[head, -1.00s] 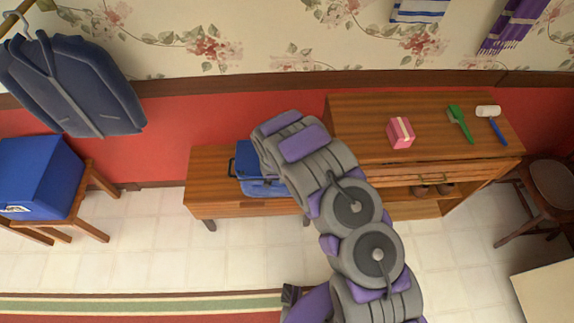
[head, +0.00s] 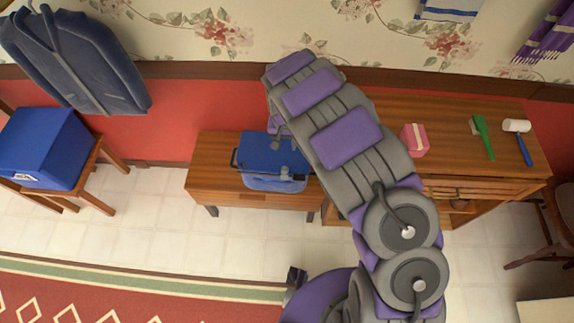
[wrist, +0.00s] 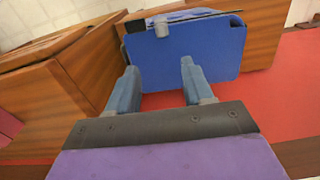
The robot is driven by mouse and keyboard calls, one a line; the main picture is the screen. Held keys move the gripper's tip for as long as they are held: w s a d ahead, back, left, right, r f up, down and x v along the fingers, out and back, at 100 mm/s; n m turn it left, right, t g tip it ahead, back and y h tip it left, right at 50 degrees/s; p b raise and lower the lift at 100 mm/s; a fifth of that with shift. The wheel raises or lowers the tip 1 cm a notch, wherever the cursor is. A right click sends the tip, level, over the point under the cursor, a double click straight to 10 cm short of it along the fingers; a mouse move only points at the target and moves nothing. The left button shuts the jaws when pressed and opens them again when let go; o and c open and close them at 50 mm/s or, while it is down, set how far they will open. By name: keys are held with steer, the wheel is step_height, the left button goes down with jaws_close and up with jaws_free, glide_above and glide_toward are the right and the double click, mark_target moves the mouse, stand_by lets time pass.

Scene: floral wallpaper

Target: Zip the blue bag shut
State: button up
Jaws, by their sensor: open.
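The blue bag (head: 262,158) sits on the low wooden bench in the head view, with a dark handle at its left side. In the wrist view the bag (wrist: 190,55) fills the upper middle, with a dark strip along its far edge and a small grey piece (wrist: 161,29) at that edge. My gripper (wrist: 158,72) is open, its two blue-grey fingers apart and pointing at the bag's broad blue face with nothing between them. In the head view my gripper (head: 277,126) is just above the bag's back part, partly hidden by my arm. I cannot tell whether it touches the bag.
The low bench (head: 210,180) stands against the red wall, beside a taller wooden cabinet (head: 465,125). On the cabinet are a pink box (head: 414,140), a green brush (head: 483,137) and a white-headed mallet (head: 519,140). A blue box (head: 45,145) on a stool stands at left.

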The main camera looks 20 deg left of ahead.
mark_target(284, 168)
steer(key=f+b, duration=0.1)
steer(key=f, duration=0.6)
steer(key=f+b, duration=0.2)
steer(key=f, duration=0.6)
steer(key=shift+a+f, duration=0.2)
steer(key=shift+f, duration=0.05)
steer(key=shift+a+f+b, duration=0.15)
steer(key=shift+f+b, duration=0.2)
steer(key=shift+f, duration=0.3)
steer(key=shift+r, duration=0.1)
steer(key=shift+c, duration=0.2)
